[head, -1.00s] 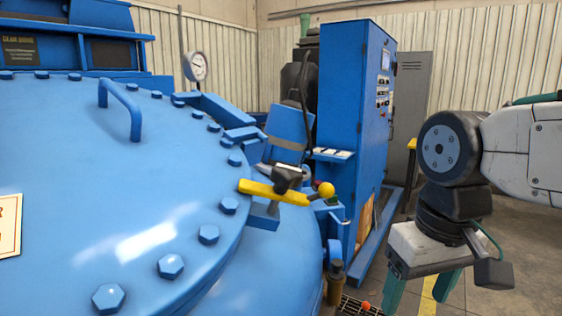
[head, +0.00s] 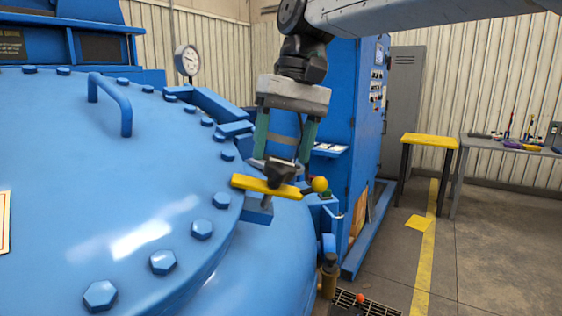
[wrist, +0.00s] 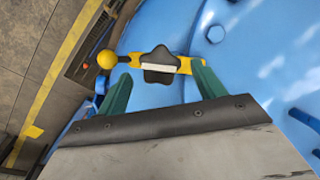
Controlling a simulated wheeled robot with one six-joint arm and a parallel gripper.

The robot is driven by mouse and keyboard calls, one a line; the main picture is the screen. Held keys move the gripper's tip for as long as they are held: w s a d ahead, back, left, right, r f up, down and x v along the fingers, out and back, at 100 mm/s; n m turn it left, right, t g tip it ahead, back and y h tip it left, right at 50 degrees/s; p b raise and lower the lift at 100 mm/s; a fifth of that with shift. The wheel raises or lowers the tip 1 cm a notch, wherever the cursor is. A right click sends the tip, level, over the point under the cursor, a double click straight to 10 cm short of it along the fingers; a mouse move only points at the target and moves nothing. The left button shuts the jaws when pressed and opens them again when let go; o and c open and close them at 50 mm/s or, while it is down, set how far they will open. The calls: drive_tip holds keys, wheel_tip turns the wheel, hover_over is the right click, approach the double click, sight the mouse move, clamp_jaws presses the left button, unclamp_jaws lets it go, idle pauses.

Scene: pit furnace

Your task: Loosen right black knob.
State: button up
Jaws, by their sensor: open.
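The black knob (head: 281,175) sits on a yellow bar (head: 251,184) at the right edge of the blue furnace lid (head: 150,190). A yellow ball (head: 319,184) ends the bar. My gripper (head: 281,159) is open, pointing down just above the knob, with its green fingers spread to either side. In the wrist view, the star-shaped knob (wrist: 159,58) with a pale strip lies between the tips of my gripper (wrist: 160,72). The fingers do not appear to touch it. How far down they reach around it is hard to tell.
A blue control cabinet (head: 352,130) stands close behind my gripper. Large bolts (head: 163,262) and a lid handle (head: 126,115) rise from the lid. A yellow stool (head: 429,141) and a workbench (head: 515,146) stand right.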

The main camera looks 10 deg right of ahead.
sight(279, 162)
drive_tip(key=shift+x, duration=1.55)
drive_tip(key=c, duration=1)
drive_tip(key=shift+n, duration=0.3)
drive_tip(key=n+h, duration=0.1)
drive_tip(key=n, duration=0.2)
drive_tip(key=n+t+h, duration=0.1)
drive_tip(key=n, duration=0.1)
drive_tip(key=shift+s+a+n, duration=0.1)
drive_tip(key=shift+n, duration=0.3)
drive_tip(key=n+t, duration=0.1)
drive_tip(key=n, duration=0.2)
drive_tip(key=shift+h, duration=0.4)
drive_tip(key=shift+n+t, duration=0.6)
drive_tip(key=shift+n, duration=1.1)
